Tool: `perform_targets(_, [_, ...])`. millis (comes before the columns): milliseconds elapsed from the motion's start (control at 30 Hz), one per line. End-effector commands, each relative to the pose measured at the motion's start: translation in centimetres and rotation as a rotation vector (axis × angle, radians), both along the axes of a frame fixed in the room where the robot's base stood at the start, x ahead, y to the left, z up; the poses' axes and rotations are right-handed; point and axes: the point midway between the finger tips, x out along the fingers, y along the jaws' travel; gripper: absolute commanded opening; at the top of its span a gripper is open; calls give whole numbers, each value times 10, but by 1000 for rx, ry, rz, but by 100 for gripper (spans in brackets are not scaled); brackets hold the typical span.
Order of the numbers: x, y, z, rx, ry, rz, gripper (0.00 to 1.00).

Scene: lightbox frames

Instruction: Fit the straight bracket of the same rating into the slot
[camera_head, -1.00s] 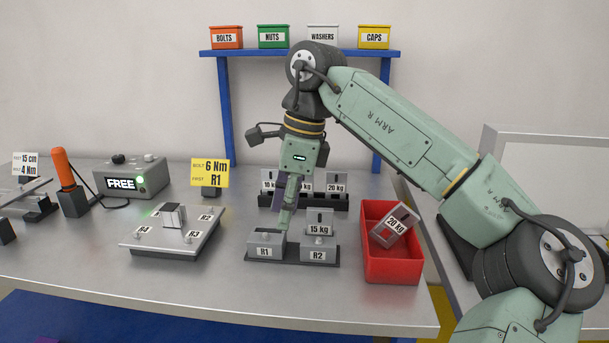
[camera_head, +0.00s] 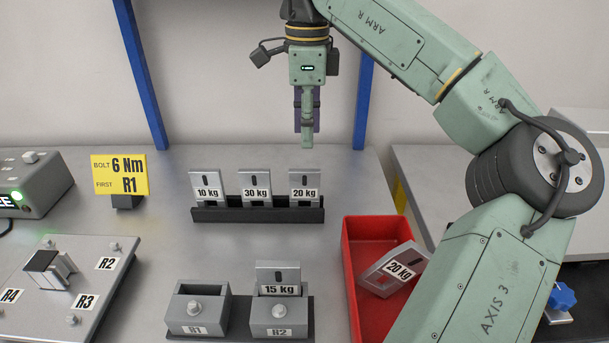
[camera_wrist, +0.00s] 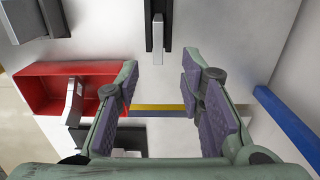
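A grey bracket marked 20 kg (camera_head: 394,269) leans tilted in the red bin (camera_head: 349,290); in the wrist view this bracket (camera_wrist: 74,100) looks bent. Three upright brackets stand in a black rack (camera_head: 257,214): 10 kg (camera_head: 207,186), 30 kg (camera_head: 256,186) and 20 kg (camera_head: 305,184). The R1 holder (camera_head: 197,312) shows an empty slot. The R2 holder (camera_head: 279,318) holds a 15 kg bracket (camera_head: 279,276). My gripper (camera_head: 307,143) points down above the 20 kg end of the rack. In the wrist view its fingers (camera_wrist: 160,80) are spread with nothing between them; a rack bracket (camera_wrist: 158,40) lies just ahead.
A yellow sign (camera_head: 120,176) reads bolt 6 Nm, first R1. At left are a plate with marked bolts (camera_head: 92,290) and a grey box with a green light (camera_head: 30,185). Blue shelf posts (camera_head: 140,75) rise behind the rack. Bare table lies between the rack and the holders.

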Motion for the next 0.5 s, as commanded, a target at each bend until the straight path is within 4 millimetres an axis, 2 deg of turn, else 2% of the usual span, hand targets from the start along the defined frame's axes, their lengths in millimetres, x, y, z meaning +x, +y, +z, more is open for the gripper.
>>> perform_targets(300, [0, 0, -45, 1, 2, 1, 35])
perform_targets(500, [0, 1, -59, 1, 2, 1, 35])
